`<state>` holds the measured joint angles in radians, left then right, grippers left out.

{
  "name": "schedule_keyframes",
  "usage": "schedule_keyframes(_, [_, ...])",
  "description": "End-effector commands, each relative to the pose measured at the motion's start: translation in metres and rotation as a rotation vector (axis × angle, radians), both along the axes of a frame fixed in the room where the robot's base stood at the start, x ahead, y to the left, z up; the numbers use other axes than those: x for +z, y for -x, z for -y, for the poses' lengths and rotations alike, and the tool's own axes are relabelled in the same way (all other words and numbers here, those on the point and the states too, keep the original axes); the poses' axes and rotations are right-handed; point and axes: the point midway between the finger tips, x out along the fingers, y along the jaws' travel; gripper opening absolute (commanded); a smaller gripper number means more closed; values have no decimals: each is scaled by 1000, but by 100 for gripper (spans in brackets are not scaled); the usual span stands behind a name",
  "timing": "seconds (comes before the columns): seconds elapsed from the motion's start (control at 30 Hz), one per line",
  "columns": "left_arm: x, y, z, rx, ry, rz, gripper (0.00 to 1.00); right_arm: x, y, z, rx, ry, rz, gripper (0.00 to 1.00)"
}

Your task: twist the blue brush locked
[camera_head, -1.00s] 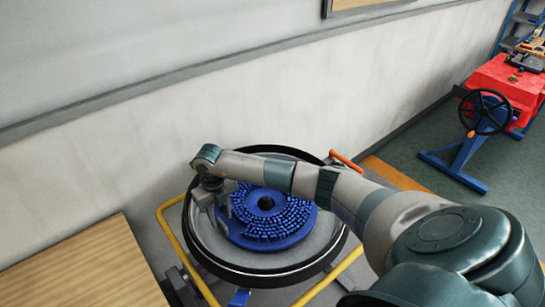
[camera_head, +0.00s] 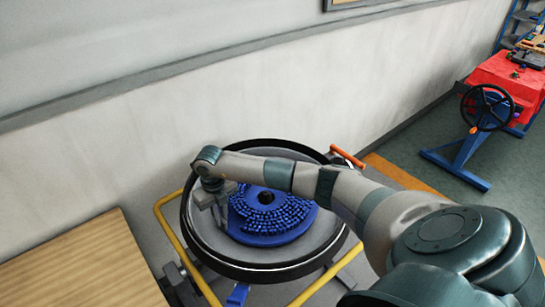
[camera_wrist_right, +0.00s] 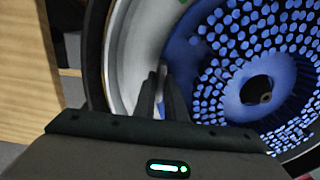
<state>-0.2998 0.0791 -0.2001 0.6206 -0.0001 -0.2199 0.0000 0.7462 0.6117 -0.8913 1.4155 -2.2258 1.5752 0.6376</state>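The blue brush (camera_head: 268,238) is a round disc with many short blue bristles and a dark central hub. It lies inside a round black-rimmed housing (camera_head: 262,272) with a pale inner surface. My right gripper (camera_head: 222,222) points down at the brush's left edge, inside the rim. In the right wrist view, its two dark fingers (camera_wrist_right: 163,95) are close together beside the brush (camera_wrist_right: 185,48), over the pale inner surface. Whether they touch or hold the brush edge cannot be told. My left gripper is not in view.
Yellow rails (camera_head: 170,238) flank the housing, and an orange handle (camera_head: 347,157) stands at its upper right. A wooden surface (camera_head: 80,265) is at lower left. A pale wall is behind. A red-topped bench with a handwheel (camera_head: 487,108) stands far right.

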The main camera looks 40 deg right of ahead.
Motion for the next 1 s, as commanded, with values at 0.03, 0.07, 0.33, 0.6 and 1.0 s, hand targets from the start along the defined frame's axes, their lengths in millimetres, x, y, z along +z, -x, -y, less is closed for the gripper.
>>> schedule_keyframes(0.03, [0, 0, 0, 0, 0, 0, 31, 0, 0, 0, 0, 0, 0, 0])
schedule_keyframes(0.07, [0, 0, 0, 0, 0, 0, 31, 3, -2, 1, -1, 3, 4, 0])
schedule_keyframes(0.33, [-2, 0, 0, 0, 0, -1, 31, 2, -5, 1, -15, 2, 4, 0])
schedule_keyframes(0.6, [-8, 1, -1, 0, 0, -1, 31, 0, -12, 2, -64, 1, 2, 0])
schedule_keyframes(1.0, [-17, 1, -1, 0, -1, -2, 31, 0, -25, 3, -136, -1, 1, 0])
